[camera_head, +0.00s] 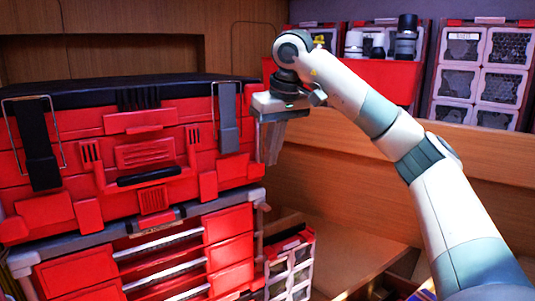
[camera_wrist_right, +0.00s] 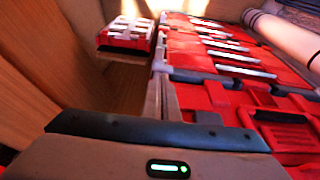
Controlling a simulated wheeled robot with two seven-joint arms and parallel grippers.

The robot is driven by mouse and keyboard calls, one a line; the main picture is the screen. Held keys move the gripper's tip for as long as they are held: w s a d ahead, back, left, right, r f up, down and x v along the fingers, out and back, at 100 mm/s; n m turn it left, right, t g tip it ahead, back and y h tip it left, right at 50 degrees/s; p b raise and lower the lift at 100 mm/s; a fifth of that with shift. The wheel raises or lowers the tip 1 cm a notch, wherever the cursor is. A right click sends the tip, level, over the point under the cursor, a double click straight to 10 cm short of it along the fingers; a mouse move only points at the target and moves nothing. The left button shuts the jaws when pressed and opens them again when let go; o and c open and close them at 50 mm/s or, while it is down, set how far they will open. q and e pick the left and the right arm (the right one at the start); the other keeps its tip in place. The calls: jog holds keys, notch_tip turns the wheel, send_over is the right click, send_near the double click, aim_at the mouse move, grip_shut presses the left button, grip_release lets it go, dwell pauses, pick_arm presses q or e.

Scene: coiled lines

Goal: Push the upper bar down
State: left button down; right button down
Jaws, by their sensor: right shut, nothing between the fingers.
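A red toolbox (camera_head: 144,208) with a black lid stands at the left in the head view. Below it is a red drawer unit with several pale bars across its front; the upper bar (camera_head: 160,239) lies just under the toolbox's grey bottom edge. Pale bars also show in the right wrist view, the nearest one (camera_wrist_right: 237,68) on red drawers. My right gripper (camera_head: 271,158) points down beside the toolbox's right end, near the dark latch, apart from the bars. It is shut and empty. Its fingertips are hidden in the wrist view. My left gripper is out of view.
Wire loops (camera_head: 62,130) frame the dark latches on the toolbox. A small red-and-white organizer (camera_head: 291,270) stands right of the drawers. Wooden panels and a bench (camera_head: 345,245) lie to the right. Further organizers (camera_head: 485,65) stand at the back right.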

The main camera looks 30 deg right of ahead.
aim_at(265, 207)
jog(key=p+x, duration=0.1)
jog(key=x, duration=0.3)
jog(key=p+x, duration=0.1)
jog(key=x, duration=0.3)
jog(key=s+p+x, duration=0.1)
jog(key=p+x, duration=0.1)
jog(key=x, duration=0.2)
jog(key=shift+s+f, duration=0.1)
jog(key=shift+f, duration=0.15)
notch_tip(265, 207, down, 3)
jog(key=b, duration=0.2)
jog(key=shift+b, duration=0.3)
jog(key=shift+s, duration=0.1)
